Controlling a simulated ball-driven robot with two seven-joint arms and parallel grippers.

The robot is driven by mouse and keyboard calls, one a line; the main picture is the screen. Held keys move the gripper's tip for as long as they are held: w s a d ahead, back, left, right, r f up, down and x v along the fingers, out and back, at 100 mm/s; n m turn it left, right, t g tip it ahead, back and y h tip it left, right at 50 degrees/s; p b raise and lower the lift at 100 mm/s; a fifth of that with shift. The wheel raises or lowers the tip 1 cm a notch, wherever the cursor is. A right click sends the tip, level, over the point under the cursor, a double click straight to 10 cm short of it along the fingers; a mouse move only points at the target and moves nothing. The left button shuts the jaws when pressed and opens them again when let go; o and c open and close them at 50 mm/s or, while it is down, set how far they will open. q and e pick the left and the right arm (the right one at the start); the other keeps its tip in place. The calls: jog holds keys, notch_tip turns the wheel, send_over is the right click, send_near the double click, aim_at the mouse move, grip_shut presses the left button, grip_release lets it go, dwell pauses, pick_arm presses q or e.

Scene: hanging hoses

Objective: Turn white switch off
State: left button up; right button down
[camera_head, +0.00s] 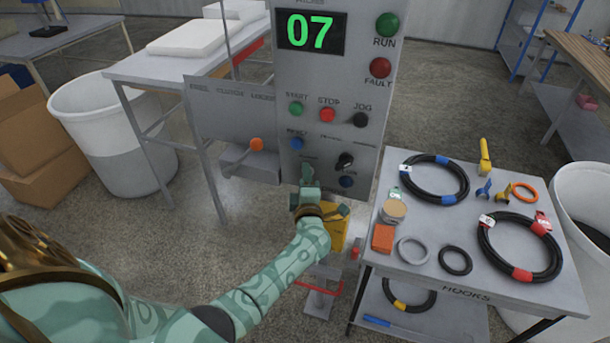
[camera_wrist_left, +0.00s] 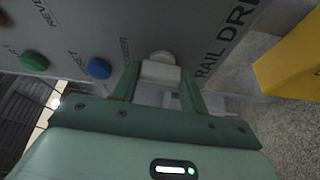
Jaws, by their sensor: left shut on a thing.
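The grey control panel (camera_head: 335,110) stands upright ahead of me. In the left wrist view, the white switch (camera_wrist_left: 161,71) projects from the panel between my two fingers, beside the lettering "RAIL DRI". My left gripper (camera_head: 308,180) is at the lower part of the panel; it also shows in the left wrist view (camera_wrist_left: 160,88). It is shut on the white switch. In the head view my gripper hides the switch, so its position cannot be read there. My right gripper is not in view.
The panel also carries a blue button (camera_head: 296,143), a black knob (camera_head: 345,160), a red stop button (camera_head: 327,115) and an orange-knobbed lever (camera_head: 256,144). A yellow box (camera_head: 335,228) is below my gripper. The hose table (camera_head: 425,285) stands at right. A bin (camera_head: 110,130) stands left.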

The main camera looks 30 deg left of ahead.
pick_arm(q)
jog(key=shift+n+p, duration=0.3)
jog(key=shift+n, duration=0.2)
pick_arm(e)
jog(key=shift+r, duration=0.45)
pick_arm(q)
jog(key=shift+f, duration=0.1)
jog(key=o, duration=1)
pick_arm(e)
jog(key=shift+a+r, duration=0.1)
